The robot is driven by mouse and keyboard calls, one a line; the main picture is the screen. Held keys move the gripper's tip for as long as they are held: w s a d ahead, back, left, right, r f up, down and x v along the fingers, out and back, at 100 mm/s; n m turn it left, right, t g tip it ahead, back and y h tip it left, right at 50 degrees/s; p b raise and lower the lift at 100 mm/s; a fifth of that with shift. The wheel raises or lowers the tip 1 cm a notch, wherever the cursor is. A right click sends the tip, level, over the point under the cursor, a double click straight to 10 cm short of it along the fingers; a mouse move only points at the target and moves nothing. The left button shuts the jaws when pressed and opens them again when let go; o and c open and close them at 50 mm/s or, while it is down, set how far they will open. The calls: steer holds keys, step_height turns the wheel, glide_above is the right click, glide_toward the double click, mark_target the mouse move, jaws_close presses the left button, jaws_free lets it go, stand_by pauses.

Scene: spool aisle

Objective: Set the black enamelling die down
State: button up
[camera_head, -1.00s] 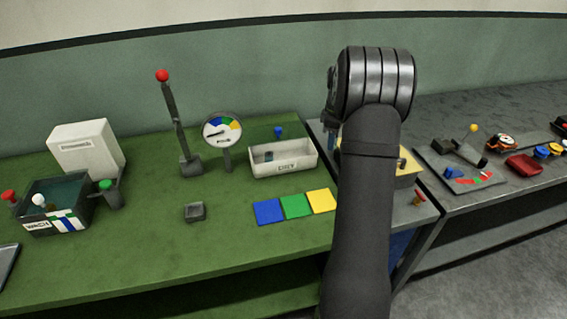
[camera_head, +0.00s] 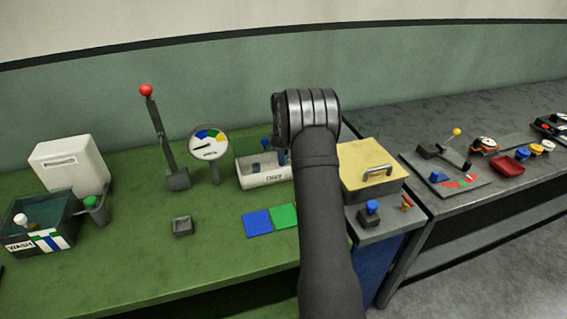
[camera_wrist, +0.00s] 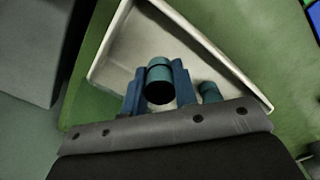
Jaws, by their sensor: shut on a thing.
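In the wrist view my gripper (camera_wrist: 159,88) has blue fingers shut on a short teal cylinder (camera_wrist: 159,74) with a black end face, the die. It is over the white tray (camera_wrist: 110,52); whether the die touches the tray floor I cannot tell. A second teal cylinder (camera_wrist: 208,91) is in the tray beside the right finger. In the head view the labelled white tray (camera_head: 262,181) stands on the green bench, and my blue fingers (camera_head: 283,157) show at its right end, partly hidden by my arm.
A small grey square dish (camera_head: 182,226) and blue (camera_head: 257,222) and green (camera_head: 284,215) tiles lie in front. A dial gauge (camera_head: 209,143) and red-knobbed lever (camera_head: 162,140) stand left of the tray. A yellow-lidded box (camera_head: 360,155) is right of my arm.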

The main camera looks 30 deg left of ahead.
steer(key=shift+f, duration=1.45)
steer(key=shift+f, duration=0.1)
steer(key=o, duration=1)
step_height(320, 180, up, 12)
steer(key=shift+r, duration=0.15)
step_height(320, 180, down, 13)
steer(key=shift+r, duration=2.4)
